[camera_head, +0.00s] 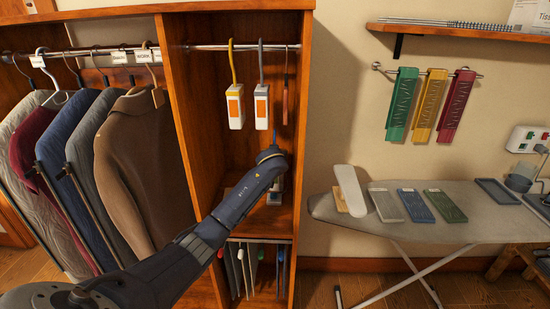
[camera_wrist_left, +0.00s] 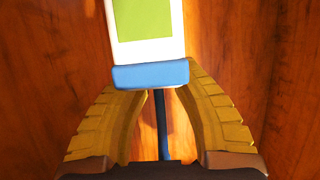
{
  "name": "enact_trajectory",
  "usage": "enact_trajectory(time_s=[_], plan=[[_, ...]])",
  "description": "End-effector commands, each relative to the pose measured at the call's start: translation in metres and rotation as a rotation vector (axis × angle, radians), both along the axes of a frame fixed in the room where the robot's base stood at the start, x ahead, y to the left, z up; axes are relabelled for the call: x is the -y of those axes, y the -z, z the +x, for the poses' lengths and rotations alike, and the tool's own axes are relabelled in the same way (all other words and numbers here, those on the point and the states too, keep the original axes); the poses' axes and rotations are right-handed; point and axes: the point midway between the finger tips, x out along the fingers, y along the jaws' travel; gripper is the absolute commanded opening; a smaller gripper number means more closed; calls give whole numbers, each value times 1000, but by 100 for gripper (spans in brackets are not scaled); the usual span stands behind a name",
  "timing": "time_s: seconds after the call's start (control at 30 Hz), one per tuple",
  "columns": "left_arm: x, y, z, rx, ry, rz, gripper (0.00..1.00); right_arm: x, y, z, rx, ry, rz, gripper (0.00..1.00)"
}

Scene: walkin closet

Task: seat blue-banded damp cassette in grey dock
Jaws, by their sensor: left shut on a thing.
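In the left wrist view, the cassette (camera_wrist_left: 146,45) is white with a green face panel and a blue band (camera_wrist_left: 152,75) at its near end. A thin dark blue stem runs from the band toward the camera. My left gripper (camera_wrist_left: 152,90) has its yellow ribbed fingers on both sides at the band and is shut on the cassette. In the head view my arm reaches into the wooden closet bay and largely hides the gripper. A pale grey piece (camera_head: 275,189) shows below the wrist; I cannot tell if it is the cassette or the dock. My right gripper is out of view.
Two white cassettes with orange panels (camera_head: 235,106) (camera_head: 261,107) hang from the rail (camera_head: 240,47) above my arm. Wooden side walls enclose the bay closely. Hanging clothes (camera_head: 135,165) are left; an ironing board (camera_head: 340,215) with grey, blue and green pads stands right.

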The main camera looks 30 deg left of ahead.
Motion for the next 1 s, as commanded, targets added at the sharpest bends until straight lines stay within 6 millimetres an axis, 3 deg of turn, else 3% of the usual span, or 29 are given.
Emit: enact_trajectory(time_s=[1.0], plan=[[-29, -1, 52, 1, -1, 1, 0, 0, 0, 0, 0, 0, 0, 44]])
